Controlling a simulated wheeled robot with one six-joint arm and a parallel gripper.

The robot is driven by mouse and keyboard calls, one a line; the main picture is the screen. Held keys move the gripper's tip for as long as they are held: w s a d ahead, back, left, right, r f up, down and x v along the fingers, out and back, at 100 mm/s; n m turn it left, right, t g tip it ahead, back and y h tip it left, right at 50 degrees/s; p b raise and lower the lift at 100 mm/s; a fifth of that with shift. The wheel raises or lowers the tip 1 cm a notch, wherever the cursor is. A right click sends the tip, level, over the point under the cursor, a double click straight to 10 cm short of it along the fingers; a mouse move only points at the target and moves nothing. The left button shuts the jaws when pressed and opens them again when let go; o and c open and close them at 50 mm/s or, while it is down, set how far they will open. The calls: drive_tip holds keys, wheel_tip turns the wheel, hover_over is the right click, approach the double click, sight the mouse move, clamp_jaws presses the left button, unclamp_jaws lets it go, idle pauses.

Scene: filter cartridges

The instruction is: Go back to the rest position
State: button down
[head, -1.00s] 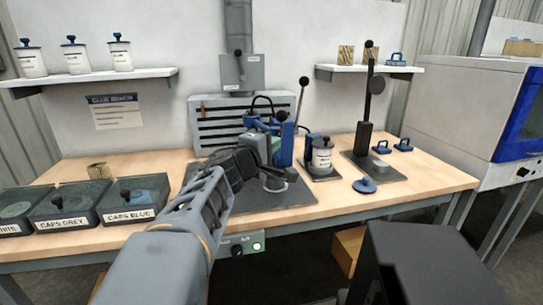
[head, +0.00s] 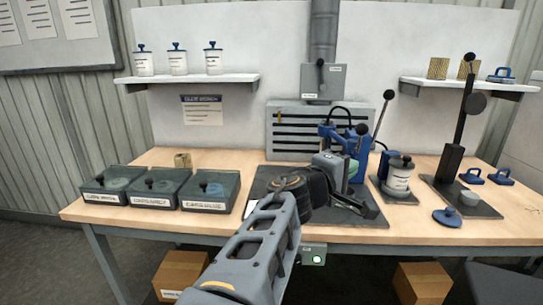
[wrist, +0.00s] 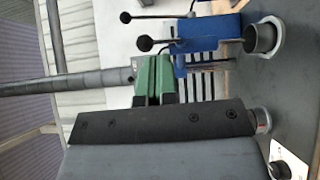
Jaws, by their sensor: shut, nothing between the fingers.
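My gripper (head: 353,172) reaches out over the middle of the workbench (head: 290,232), in front of the blue clamp press (head: 334,135). In the wrist view its two green fingers (wrist: 152,80) lie together with nothing held between them. The blue press also shows in the wrist view (wrist: 210,38), beyond the fingers and to their right. Beside it is a grey round cup (wrist: 262,38) on a pale ring. In the head view my gripper hides part of the press and its dark base plate (head: 262,187).
Several lidded cap bins (head: 208,192) stand at the bench's left. A white-labelled cartridge (head: 398,178) on a stand, a blue cap (head: 447,217) and a black lever press (head: 452,160) stand at the right. Shelves (head: 190,79) hang behind. Cardboard boxes (head: 180,272) sit below.

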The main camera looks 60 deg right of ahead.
drive_tip(key=w+a+f+t+y+p, duration=0.1)
drive_tip(key=w+a+t+y+p, duration=0.15)
drive_tip(key=w+a+p, duration=0.4)
drive_tip(key=w+a+f+n+t+y+p, duration=0.1)
drive_tip(key=w+a+t+y+p, duration=0.2)
drive_tip(key=w, duration=0.7)
drive_tip(key=w+a+f+t+y+p, duration=0.1)
drive_tip(key=w+a+t+y+p, duration=0.2)
drive_tip(key=w, duration=0.5)
drive_tip(key=w+a+n+t+y+p, duration=0.1)
drive_tip(key=a+y+p, duration=0.3)
drive_tip(key=a, duration=0.8)
drive_tip(key=w+a+f+n+t+y+p, duration=0.1)
drive_tip(key=a+y+p, duration=0.3)
drive_tip(key=a, duration=0.9)
drive_tip(key=shift+w+a+f+n, duration=0.15)
drive_tip(key=shift+w+a+n, duration=0.05)
drive_tip(key=shift+w+n, duration=0.55)
drive_tip(key=shift+d, duration=0.1)
